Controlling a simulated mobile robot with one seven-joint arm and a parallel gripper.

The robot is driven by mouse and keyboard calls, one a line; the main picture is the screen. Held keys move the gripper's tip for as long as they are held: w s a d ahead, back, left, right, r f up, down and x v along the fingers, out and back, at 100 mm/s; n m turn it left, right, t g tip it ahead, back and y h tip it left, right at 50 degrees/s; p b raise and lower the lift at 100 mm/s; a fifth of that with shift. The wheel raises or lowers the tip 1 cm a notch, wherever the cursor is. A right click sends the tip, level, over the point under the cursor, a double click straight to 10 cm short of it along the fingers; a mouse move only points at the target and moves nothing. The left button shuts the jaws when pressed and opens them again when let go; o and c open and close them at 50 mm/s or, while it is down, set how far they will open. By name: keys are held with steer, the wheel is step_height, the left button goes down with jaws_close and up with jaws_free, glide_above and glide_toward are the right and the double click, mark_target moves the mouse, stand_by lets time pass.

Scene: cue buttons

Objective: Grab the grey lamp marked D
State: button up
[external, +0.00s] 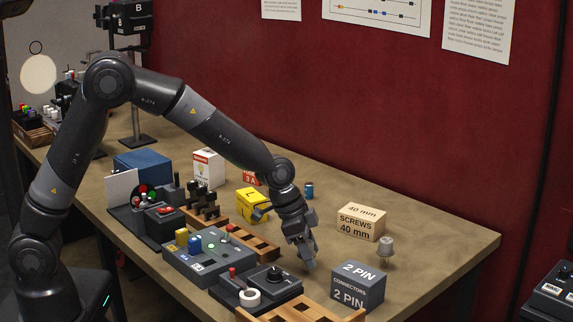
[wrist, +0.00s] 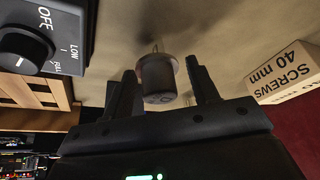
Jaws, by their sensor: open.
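A small grey lamp (external: 386,247) stands on the table to the right of the SCREWS 40 mm box in the external view. In the wrist view the lamp (wrist: 157,82) appears between the two fingers, with a flange and a thin pin at its far end. The wrist view shows my gripper's fingers (wrist: 161,70) on either side of the lamp's image.
The SCREWS 40 mm box (external: 361,223) and the grey 2 PIN box (external: 357,286) stand close to the lamp. A dial box (external: 274,280) and a button panel (external: 209,258) lie left of my gripper. The table's right end is clear.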

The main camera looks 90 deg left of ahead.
steer(key=c, duration=0.8)
steer(key=shift+r, duration=0.15)
